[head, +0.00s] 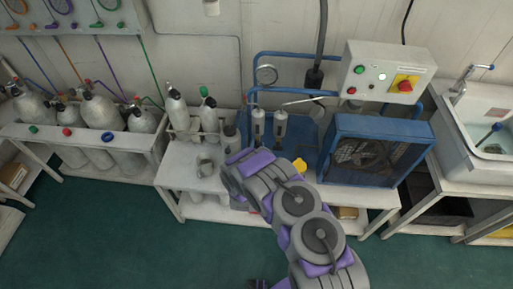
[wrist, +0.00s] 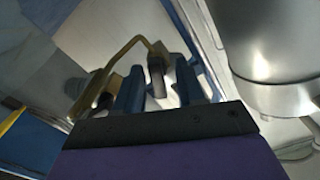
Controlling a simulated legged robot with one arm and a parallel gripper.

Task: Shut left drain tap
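Two pale filter columns (head: 258,125) stand side by side in the blue compressor frame; their lower ends, where drain taps could be, are too small or hidden in the head view. In the wrist view, the two blue fingers of my gripper (wrist: 159,70) stand apart, with a dark stub (wrist: 157,76) showing between them and light gaps around it. I cannot tell whether they touch it. A bent yellow-brown bar (wrist: 128,48) runs from above the stub down to the left, near a second dark piece (wrist: 105,100). Which piece is the left drain tap is unclear. My arm hides my gripper in the head view.
A shiny metal cylinder (wrist: 262,40) is close on the right in the wrist view. A blue fan guard (head: 372,152) and control box (head: 385,72) are right of the columns. Grey cylinders (head: 178,112) stand left on the bench. Green floor (head: 110,225) is clear in front.

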